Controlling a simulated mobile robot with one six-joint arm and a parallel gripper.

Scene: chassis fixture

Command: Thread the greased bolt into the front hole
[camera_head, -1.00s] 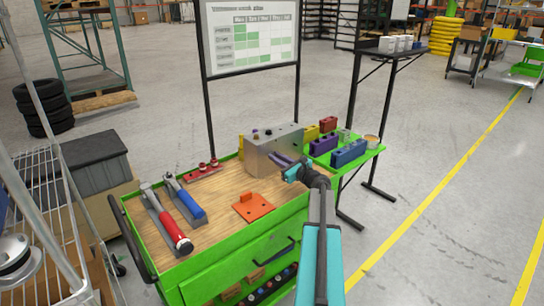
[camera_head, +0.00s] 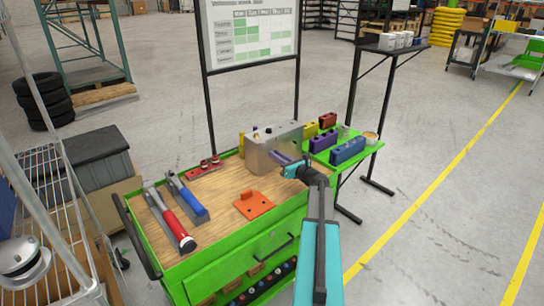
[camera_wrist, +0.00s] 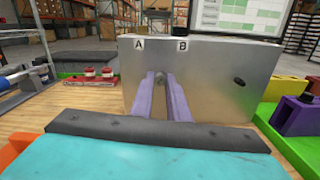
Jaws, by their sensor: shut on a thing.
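A grey metal block (camera_head: 272,152) stands at the back right of the green cart's wooden top. In the wrist view its face (camera_wrist: 210,105) fills the middle, with labels A and B at its top and a dark oval hole (camera_wrist: 239,82) to the right. My gripper (camera_head: 281,158) is at the block's front face. In the wrist view its two purple fingers (camera_wrist: 160,76) point at the face below the labels, with a narrow gap between them.
An orange plate (camera_head: 254,205) and two long-handled tools, one red (camera_head: 172,222) and one blue (camera_head: 190,199), lie on the cart. A red holder (camera_head: 203,168) is behind them. A green side shelf (camera_head: 372,152) holds blue, purple, yellow and red blocks.

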